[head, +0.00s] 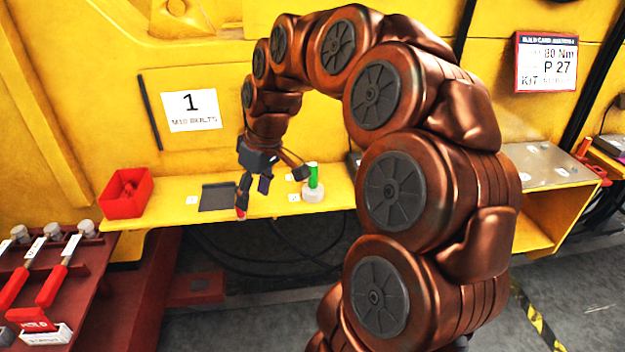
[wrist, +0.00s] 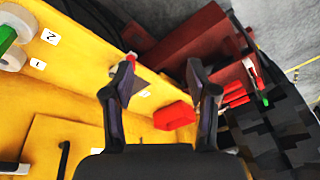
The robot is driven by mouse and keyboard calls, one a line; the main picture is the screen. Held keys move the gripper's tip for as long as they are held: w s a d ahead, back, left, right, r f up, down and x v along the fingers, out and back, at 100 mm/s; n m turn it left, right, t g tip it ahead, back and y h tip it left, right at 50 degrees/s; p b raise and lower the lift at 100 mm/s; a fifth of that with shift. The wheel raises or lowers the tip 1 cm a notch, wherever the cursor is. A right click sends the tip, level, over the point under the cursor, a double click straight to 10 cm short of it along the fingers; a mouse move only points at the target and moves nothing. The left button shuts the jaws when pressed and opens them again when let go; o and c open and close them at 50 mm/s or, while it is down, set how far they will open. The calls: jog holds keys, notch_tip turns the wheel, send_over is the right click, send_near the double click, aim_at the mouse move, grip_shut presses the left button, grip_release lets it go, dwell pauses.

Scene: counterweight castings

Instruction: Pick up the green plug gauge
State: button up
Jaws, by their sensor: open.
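In the wrist view a green piece (wrist: 6,38) beside white round parts shows at the left edge, partly cut off, and looks like the same gauge. My gripper (head: 268,184) is open and empty above the shelf, apart from the gauge. Its two spread fingers also show in the wrist view (wrist: 163,82).
A red bin (head: 127,193) stands on the shelf's left, with a dark plate (head: 217,197) beside it. A small red-ended piece (head: 240,211) shows by my gripper. A rack with red-handled tools (head: 53,277) is lower left. Number labels lie on the shelf.

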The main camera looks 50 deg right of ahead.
jog(key=w+d+t, duration=0.1)
jog(key=w+d, duration=0.2)
jog(key=d, duration=0.7)
jog(key=m+t+h, duration=0.1)
send_over(315, 165)
jog(key=s, duration=0.2)
jog(key=f, duration=0.1)
jog(key=shift+d+p+x, duration=0.15)
jog(key=shift+p+x, duration=0.35)
jog(key=shift+x, duration=1.45)
jog(key=shift+d+p+x, duration=0.1)
jog(key=shift+p+x, duration=0.35)
jog(key=shift+x, duration=1.5)
jog(key=shift+s, duration=0.1)
grip_shut()
